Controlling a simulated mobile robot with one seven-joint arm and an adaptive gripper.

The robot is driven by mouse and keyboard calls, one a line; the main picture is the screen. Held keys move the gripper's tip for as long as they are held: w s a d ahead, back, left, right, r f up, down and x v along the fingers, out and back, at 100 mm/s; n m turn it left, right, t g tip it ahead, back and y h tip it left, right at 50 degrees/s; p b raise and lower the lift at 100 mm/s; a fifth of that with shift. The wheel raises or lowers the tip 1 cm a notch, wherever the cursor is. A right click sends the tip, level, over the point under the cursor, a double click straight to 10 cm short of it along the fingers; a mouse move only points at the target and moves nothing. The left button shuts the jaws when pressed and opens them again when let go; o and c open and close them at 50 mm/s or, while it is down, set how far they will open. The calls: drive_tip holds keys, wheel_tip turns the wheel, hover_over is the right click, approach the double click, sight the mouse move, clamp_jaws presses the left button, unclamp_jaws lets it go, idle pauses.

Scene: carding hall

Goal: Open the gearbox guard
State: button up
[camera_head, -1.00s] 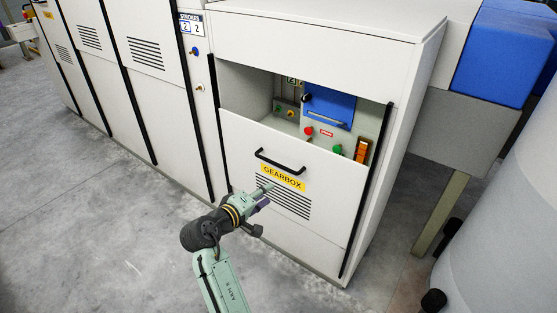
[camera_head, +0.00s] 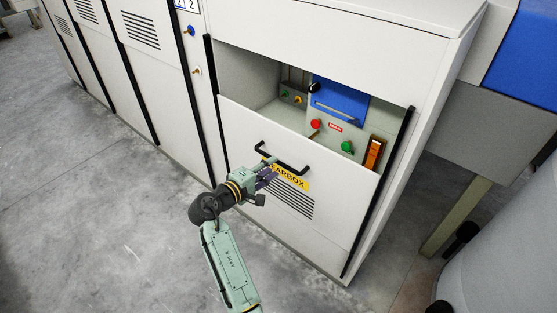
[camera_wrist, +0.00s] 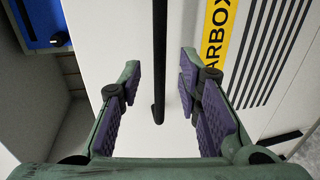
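The gearbox guard (camera_head: 250,160) is a white panel with louvre slots, a yellow GEARBOX label (camera_head: 292,181) and a black bar handle (camera_head: 283,161). Its top edge lies below an open bay in the machine. In the wrist view my gripper (camera_wrist: 160,78) is open, with one finger each side of the handle (camera_wrist: 159,50). The handle's end shows between the fingers, touching neither. I cannot tell whether the fingertips reach past the bar.
The bay holds a blue panel (camera_head: 339,101), a red button (camera_head: 316,124), a green button (camera_head: 347,146) and an orange switch (camera_head: 374,154). Black vertical strips border the guard. A grey cylinder (camera_head: 510,245) stands at the right. The concrete floor (camera_head: 110,230) is clear at the left.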

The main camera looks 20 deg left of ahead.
sight(278, 162)
drive_tip(key=shift+x, duration=2.35)
clamp_jaws()
